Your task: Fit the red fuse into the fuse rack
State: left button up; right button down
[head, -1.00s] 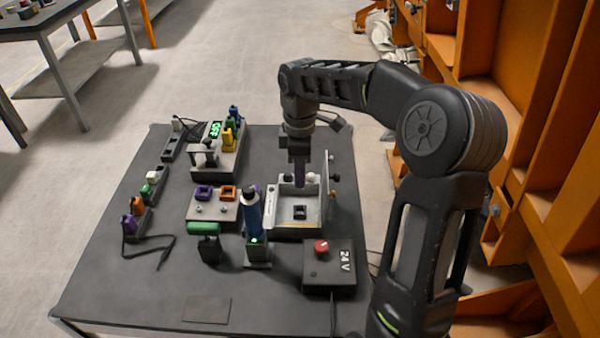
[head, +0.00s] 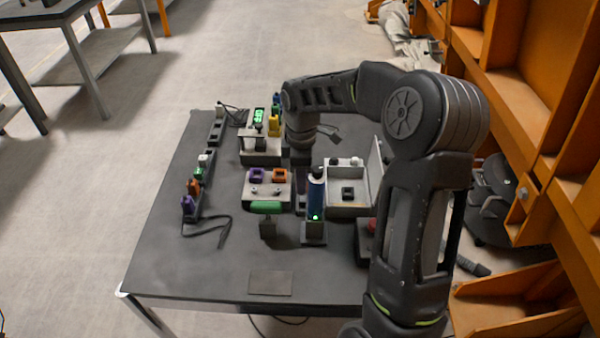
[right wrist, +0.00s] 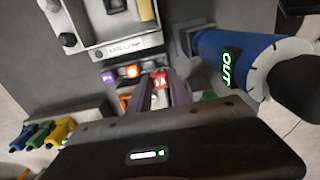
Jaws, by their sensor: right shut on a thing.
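My right gripper (head: 301,178) is over the table, between the purple and orange socket board and the open grey tray; the blue cylinder partly hides its tips. In the right wrist view its two purple-toned fingers are shut on a small red block (right wrist: 160,81), the red fuse. The fuse cannot be made out in the head view. My left gripper is not in view.
The blue cylinder (head: 316,190) stands upright close to the gripper. The grey tray (head: 347,210) has a raised lid. The socket board (head: 265,189) lies left of the hand. A strip with coloured plugs (head: 193,192) and a cable lies further left.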

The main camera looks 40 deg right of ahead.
jog(key=shift+s+d, duration=0.1)
jog(key=shift+d, duration=0.15)
jog(key=shift+a, duration=0.15)
jog(key=shift+f+b, duration=1.3)
jog(key=shift+f, duration=0.95)
jog(key=shift+f+b, duration=0.7)
jog(key=shift+f, duration=0.6)
jog(key=c, duration=0.6)
grip_release()
jog(key=shift+c, duration=0.2)
jog(key=shift+r, duration=0.15)
